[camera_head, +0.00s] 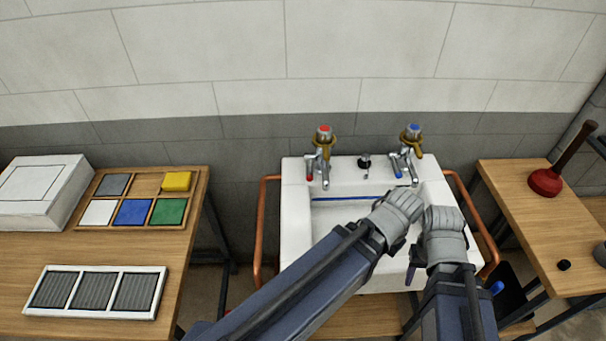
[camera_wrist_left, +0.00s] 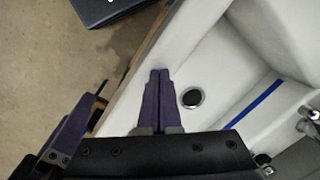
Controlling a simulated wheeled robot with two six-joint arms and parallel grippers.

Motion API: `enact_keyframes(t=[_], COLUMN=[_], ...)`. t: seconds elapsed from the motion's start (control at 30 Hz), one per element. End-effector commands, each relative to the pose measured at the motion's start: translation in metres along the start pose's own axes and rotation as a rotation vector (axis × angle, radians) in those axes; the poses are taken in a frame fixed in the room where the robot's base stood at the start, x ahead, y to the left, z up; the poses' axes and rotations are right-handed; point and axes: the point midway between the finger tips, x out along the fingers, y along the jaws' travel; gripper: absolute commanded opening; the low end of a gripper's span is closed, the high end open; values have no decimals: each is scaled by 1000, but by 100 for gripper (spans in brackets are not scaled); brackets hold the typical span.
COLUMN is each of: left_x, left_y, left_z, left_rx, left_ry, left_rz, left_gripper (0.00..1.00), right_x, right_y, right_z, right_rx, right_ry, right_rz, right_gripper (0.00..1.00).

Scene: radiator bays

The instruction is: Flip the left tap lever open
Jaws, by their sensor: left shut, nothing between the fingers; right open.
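The left tap (camera_head: 324,140) has a red cap and a brass collar and stands on the back ledge of the white sink (camera_head: 296,215). A chrome lever with a red tip (camera_head: 309,178) hangs at its left, beside the spout. My left gripper (camera_head: 403,208) is over the right part of the basin, well right of and in front of this lever. Its fingers are hidden in the head view; the left wrist view shows them shut and empty (camera_wrist_left: 158,76), near the drain. My right gripper (camera_head: 445,240) is open beside it, at the sink's right front. Neither touches the tap.
The blue-capped right tap (camera_head: 411,135) stands behind my grippers. A black plug (camera_head: 364,163) sits between the taps. Copper pipes (camera_head: 261,230) flank the sink. A left bench holds a tile tray (camera_head: 205,180); a plunger (camera_head: 546,183) stands on the right bench.

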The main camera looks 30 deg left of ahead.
Motion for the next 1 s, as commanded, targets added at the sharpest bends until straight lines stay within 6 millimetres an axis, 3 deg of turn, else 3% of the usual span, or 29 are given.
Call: enact_keyframes(t=[0.17, 0.27, 0.53, 0.8, 1.0], left_x=[-2, -4, -18, -36, -45], left_y=[-29, -62, -183, -311, -366], left_z=[-17, -31, -54, -38, -19], left_rx=[-248, -506, -1304, -1953, -2202], left_ry=[-17, -38, -137, -281, -363], left_rz=[83, 172, 464, 761, 903], left_gripper=[0, 0, 0, 0, 0], right_x=[-4, -8, -18, -26, -29], right_y=[0, 1, 2, 2, 3], right_z=[0, 0, 1, 2, 2], right_rx=[0, 0, 0, 0, 0], right_ry=[0, 0, 0, 0, 0], right_rz=[0, 0, 0, 0, 0], right_gripper=[50, 50, 50, 50, 50])
